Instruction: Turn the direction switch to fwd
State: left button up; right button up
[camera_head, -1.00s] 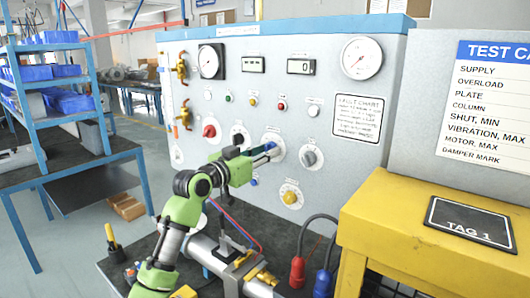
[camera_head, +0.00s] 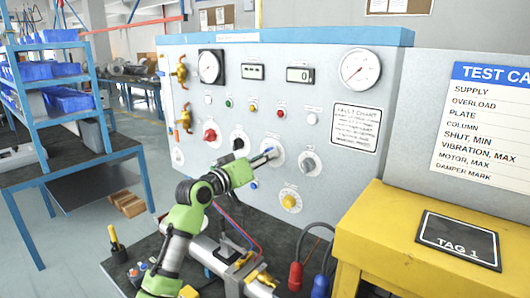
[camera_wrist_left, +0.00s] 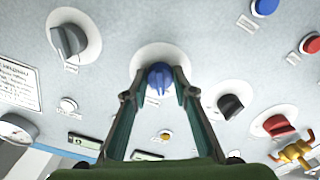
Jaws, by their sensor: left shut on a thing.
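A blue knob (camera_head: 270,152) with a round white plate sits on the grey panel (camera_head: 330,190). It also shows in the left wrist view (camera_wrist_left: 159,77). My left gripper (camera_head: 264,158) reaches the panel from the lower left. In the left wrist view its two fingers (camera_wrist_left: 160,88) stand on either side of the blue knob and are shut on it. The knob's label is too small to read, and the fingers hide part of its plate. My right gripper is not in view.
A black knob (camera_head: 238,142) and a grey knob (camera_head: 309,163) flank the blue one closely. A red knob (camera_head: 210,133) and a yellow knob (camera_head: 290,201) are nearby. A yellow stand (camera_head: 400,240) bounds the right, and red and blue plugs stand below.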

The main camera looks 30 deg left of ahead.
pick_arm(q)
jog(key=shift+r+n+p, duration=0.1)
jog(key=shift+n+p, duration=0.9)
jog(key=shift+n, duration=0.5)
jog(key=o, duration=1.1)
jog(key=shift+s, duration=0.1)
jog(key=s, duration=0.8)
jog(key=s+a, duration=0.1)
jog(key=s, duration=0.2)
jog(key=shift+s, duration=0.4)
